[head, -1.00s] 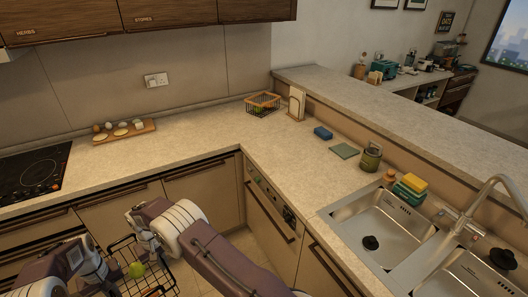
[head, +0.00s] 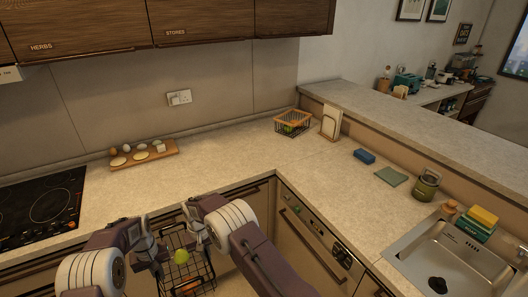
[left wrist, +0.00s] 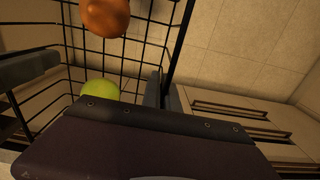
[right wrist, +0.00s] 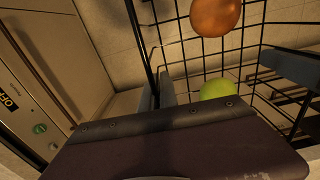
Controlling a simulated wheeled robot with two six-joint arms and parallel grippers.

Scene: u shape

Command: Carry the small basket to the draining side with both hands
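The small basket (head: 208,271) is a black wire basket, low in the head view, in front of the counter and below its top. It holds a green apple (head: 181,257) and an orange (left wrist: 106,15). My left gripper (head: 160,254) is shut on its left rim and my right gripper (head: 196,238) on its right rim. In the left wrist view, my left fingers (left wrist: 163,92) close about the rim wire. In the right wrist view, my right fingers (right wrist: 163,90) do the same. The sink (head: 448,262) is at the right; a draining side cannot be made out.
The L-shaped counter (head: 230,165) is mostly clear in the middle. An egg board (head: 144,154) and hob (head: 42,203) are left.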

